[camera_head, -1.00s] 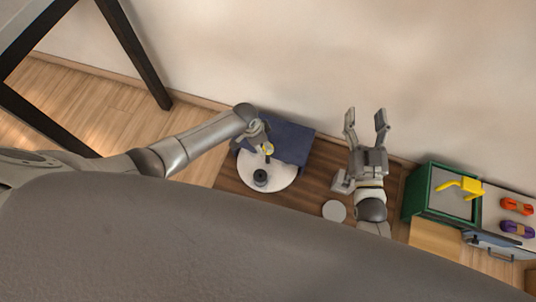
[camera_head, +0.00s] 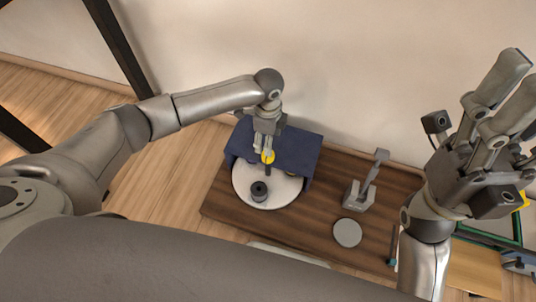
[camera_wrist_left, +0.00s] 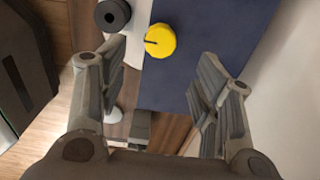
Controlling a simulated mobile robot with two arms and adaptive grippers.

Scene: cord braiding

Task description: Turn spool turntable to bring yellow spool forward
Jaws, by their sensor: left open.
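The white round turntable (camera_head: 275,199) sits partly under a dark blue cover (camera_head: 298,147). A dark spool (camera_head: 259,190) stands on its exposed front part. A yellow round piece (camera_head: 267,157) is at the cover's front edge; I cannot tell whether it is a knob or a spool. My left gripper (camera_head: 264,152) is open above the yellow piece. In the left wrist view the yellow piece (camera_wrist_left: 160,41) lies between and beyond the open fingers. My right gripper (camera_head: 516,92) is open and empty, raised at right.
A grey upright fixture (camera_head: 365,190) and a grey disc (camera_head: 347,233) stand right of the turntable on the brown wooden surface (camera_head: 325,213). A green-edged tray (camera_head: 517,230) is partly hidden behind my right arm. The wall rises close behind the cover.

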